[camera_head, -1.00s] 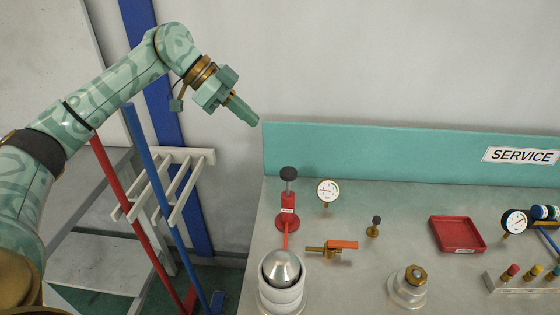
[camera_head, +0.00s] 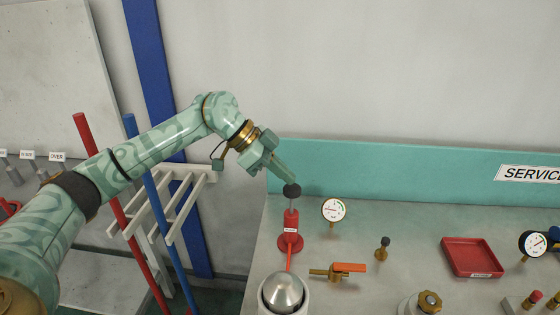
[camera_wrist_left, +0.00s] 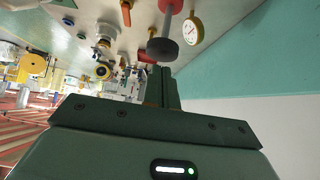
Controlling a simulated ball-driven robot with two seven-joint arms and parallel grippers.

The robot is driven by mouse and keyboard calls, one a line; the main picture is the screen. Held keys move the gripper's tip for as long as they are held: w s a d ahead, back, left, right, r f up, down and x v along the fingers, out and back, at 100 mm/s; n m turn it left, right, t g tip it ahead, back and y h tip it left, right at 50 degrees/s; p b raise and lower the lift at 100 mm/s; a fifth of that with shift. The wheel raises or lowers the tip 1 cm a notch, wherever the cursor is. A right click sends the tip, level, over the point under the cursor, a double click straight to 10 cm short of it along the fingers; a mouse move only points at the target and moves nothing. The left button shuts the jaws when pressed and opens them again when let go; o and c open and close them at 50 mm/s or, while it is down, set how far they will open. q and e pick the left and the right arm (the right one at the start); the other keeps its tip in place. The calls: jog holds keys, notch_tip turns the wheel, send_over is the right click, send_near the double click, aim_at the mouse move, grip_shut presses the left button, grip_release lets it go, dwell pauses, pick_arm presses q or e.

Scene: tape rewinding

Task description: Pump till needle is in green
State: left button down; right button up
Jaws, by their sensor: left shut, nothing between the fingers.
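The red hand pump (camera_head: 290,222) stands upright at the left end of the bench, with a dark round knob (camera_head: 291,190) above its body. My left gripper (camera_head: 288,177) is shut and empty, its fingertips at the top of the knob; I cannot tell whether they touch. In the left wrist view, the knob (camera_wrist_left: 162,50) shows just beyond the shut fingers (camera_wrist_left: 161,75). A white-faced gauge (camera_head: 333,210) stands right of the pump, with a green band on the right part of its dial. Its needle is too small to read surely. My right gripper is out of view.
An orange-handled valve (camera_head: 347,267) and a small black-knobbed post (camera_head: 383,246) sit right of the pump. A silver dome (camera_head: 283,292) stands in front. A red tray (camera_head: 471,257) lies farther right. The teal backboard (camera_head: 400,170) runs behind.

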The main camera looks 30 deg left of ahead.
aim_at(284, 194)
pick_arm(q)
jog(key=shift+f, duration=0.35)
notch_tip(284, 194, down, 5)
jog(key=shift+r, duration=0.2)
jog(key=shift+s+f, duration=0.1)
